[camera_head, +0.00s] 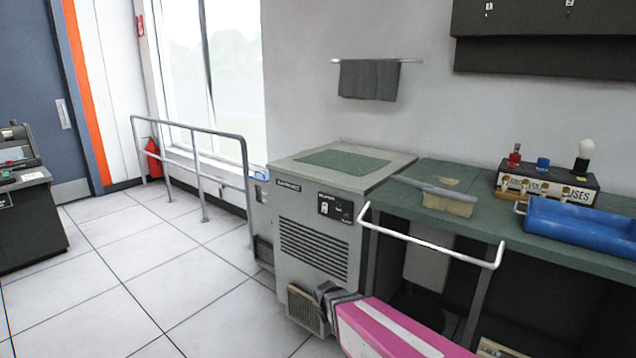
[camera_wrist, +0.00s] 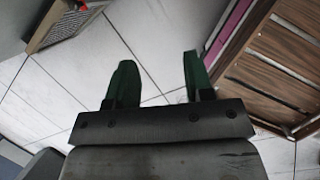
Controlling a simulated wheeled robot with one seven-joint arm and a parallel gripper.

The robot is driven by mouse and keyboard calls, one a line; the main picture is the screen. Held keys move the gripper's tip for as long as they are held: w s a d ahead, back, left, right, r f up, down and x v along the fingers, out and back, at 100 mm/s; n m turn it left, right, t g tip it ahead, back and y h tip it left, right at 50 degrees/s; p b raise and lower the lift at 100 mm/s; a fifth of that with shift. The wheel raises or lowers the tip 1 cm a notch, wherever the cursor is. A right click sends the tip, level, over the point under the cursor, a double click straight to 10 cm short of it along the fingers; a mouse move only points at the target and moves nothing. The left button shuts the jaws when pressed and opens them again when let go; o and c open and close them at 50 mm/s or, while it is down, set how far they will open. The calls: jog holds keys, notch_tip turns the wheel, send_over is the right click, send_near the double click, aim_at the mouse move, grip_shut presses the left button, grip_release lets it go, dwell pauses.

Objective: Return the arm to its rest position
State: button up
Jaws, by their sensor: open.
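My gripper (camera_wrist: 156,72) shows in the wrist view with its two green fingers wide apart. Nothing is between them, and pale tiled floor shows behind.
A grey cabinet (camera_head: 310,238) with a vent stands beside a green-topped workbench (camera_head: 408,200) with a white front rail (camera_head: 430,243). A blue tray (camera_head: 580,227) and a tan brush-like block (camera_head: 448,203) lie on the bench. A tan-framed grille (camera_head: 304,308) is low by the cabinet. Tiled floor (camera_head: 130,275) is open at left.

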jog(key=s+d+r+m+g+y, duration=0.1)
jog(key=s+d+r+m, duration=0.2)
jog(key=m, duration=0.9)
jog(key=s+d+r+m+g+y, duration=0.1)
jog(key=s+d+r+m+g, duration=0.1)
jog(key=d+r+m, duration=0.6)
jog(key=s+d+m, duration=0.1)
jog(key=d+m, duration=0.1)
jog(key=m, duration=0.1)
jog(key=shift+s+r+m, duration=0.35)
jog(key=shift+r+m, duration=0.05)
dwell(0.4)
